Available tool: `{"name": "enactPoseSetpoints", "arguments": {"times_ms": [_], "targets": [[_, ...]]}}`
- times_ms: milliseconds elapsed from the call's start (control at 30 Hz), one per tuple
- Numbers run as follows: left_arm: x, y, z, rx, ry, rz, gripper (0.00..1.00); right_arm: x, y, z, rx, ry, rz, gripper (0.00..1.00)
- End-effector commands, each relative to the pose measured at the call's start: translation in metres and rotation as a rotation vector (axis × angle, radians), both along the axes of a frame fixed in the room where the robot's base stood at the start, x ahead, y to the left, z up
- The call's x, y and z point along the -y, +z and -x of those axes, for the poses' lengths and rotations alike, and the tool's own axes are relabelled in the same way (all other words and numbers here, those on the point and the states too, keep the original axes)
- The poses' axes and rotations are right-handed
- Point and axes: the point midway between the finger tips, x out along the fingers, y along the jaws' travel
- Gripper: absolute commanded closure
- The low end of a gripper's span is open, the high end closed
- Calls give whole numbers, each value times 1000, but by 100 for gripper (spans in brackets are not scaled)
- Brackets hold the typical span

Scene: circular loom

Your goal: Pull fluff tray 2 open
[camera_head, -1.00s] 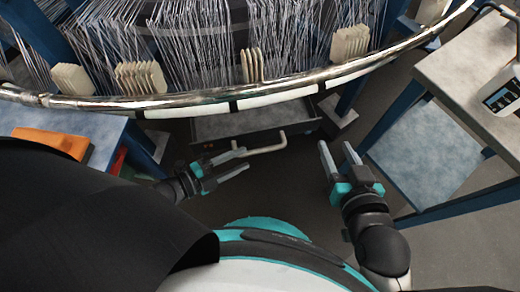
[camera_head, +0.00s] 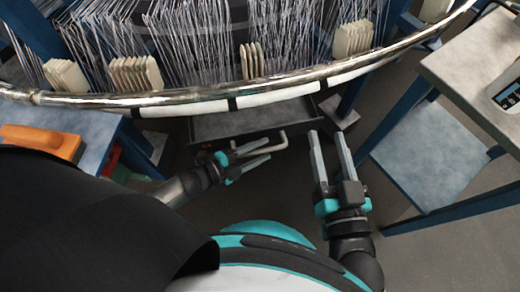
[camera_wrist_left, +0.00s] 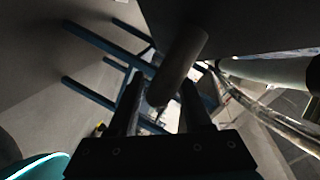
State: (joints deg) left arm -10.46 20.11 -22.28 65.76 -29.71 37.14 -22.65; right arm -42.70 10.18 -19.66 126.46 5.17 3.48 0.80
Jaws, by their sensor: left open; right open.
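The fluff tray (camera_head: 252,119) is a dark grey drawer-like tray under the loom's rim in the head view, with its inside partly showing. I cannot read a number on it. Its pale bent bar handle (camera_head: 284,141) sticks out at the front. My left gripper (camera_head: 269,149) is open at the handle and hides part of its bar. In the left wrist view a thick grey bar, seemingly the handle (camera_wrist_left: 182,62), lies between the open fingers (camera_wrist_left: 160,85). I cannot tell whether they touch it. My right gripper (camera_head: 328,134) is open and empty, right of the handle.
The loom's shiny metal ring (camera_head: 190,97) curves above the tray, with white threads behind it. A blue-legged table with an orange object (camera_head: 42,139) stands left. The floor between is clear.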

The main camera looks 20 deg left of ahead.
Motion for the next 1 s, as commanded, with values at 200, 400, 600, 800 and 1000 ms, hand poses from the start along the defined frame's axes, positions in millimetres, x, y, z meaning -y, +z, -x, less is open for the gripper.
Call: {"name": "enactPoseSetpoints", "arguments": {"times_ms": [200, 400, 600, 800, 1000], "targets": [[1, 0, 0, 0, 0, 0, 50, 0, 0, 0, 3, 0, -2, 50], [1, 0, 0, 0, 0, 0, 66, 0, 0, 0, 3, 0, -2, 50], [0, 0, 0, 0, 0, 0, 89, 0, 0, 0, 3, 0, -2, 50], [0, 0, 0, 0, 1, 0, 100, 0, 0, 0, 1, 0, -2, 50], [0, 0, 0, -2, 1, 0, 100, 0, 0, 0, 1, 0, -2, 50]]}}
